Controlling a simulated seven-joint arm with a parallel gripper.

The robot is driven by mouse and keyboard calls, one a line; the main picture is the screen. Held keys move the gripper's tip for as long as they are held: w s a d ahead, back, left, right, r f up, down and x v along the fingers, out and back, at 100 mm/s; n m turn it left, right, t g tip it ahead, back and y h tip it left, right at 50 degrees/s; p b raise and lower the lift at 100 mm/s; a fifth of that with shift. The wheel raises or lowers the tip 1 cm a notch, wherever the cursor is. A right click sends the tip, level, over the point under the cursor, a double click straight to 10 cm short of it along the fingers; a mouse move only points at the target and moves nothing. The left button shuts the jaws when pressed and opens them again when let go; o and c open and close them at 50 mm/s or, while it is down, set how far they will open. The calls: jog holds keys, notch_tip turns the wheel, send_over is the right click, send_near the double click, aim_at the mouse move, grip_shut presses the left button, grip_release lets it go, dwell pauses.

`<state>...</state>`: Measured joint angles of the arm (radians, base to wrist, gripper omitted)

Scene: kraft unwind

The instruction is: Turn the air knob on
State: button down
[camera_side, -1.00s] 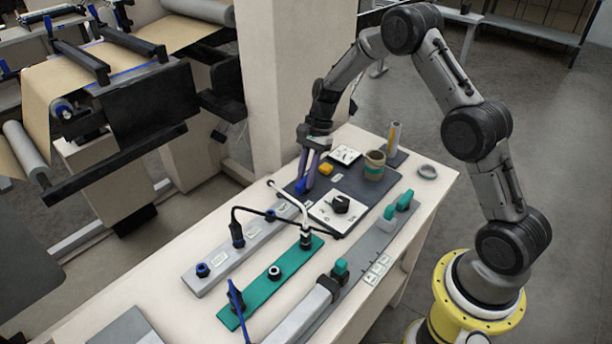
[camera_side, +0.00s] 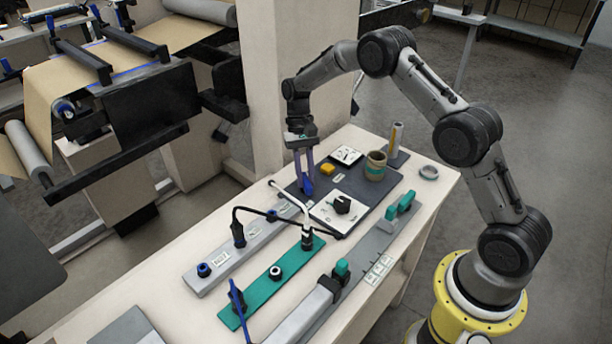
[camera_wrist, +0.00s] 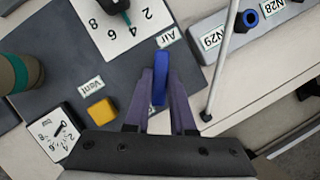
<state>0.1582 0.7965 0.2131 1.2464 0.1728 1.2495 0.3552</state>
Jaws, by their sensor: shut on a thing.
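The air knob (camera_wrist: 160,80) is a blue, narrow lever on a dark grey panel (camera_wrist: 60,40). Its far end is close to the white "Air" label (camera_wrist: 168,38) in the wrist view. My gripper (camera_wrist: 161,95) has its two purple fingers on either side of the lever and is shut on it. In the side view, my gripper (camera_side: 303,172) reaches down to the panel, and the blue knob (camera_side: 308,187) shows at its fingertips. The knob's base is mostly hidden by the lever and fingers.
Near the knob are a white dial plate (camera_side: 325,212) with a black knob, a yellow button (camera_side: 327,169) by the "Vent" label (camera_wrist: 92,85), and a smaller dial (camera_side: 345,155). A grey connector strip (camera_side: 222,268) with a cable and a brown-green cup (camera_side: 375,167) are also close.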

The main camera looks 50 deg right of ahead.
jog(key=n+h, duration=0.1)
jog(key=n, duration=0.2)
jog(key=n+h, duration=0.1)
jog(key=n, duration=0.1)
jog(key=shift+w+a+n+g, duration=0.1)
jog(key=shift+n+g, duration=0.2)
jog(key=shift+n, duration=0.1)
dwell(0.4)
jog(key=c, duration=0.8)
grip_release()
jog(key=shift+o, duration=0.2)
jog(key=v, duration=1.3)
jog(key=shift+w+a+r, duration=0.15)
jog(key=shift+a+r, duration=0.1)
jog(key=shift+r, duration=0.15)
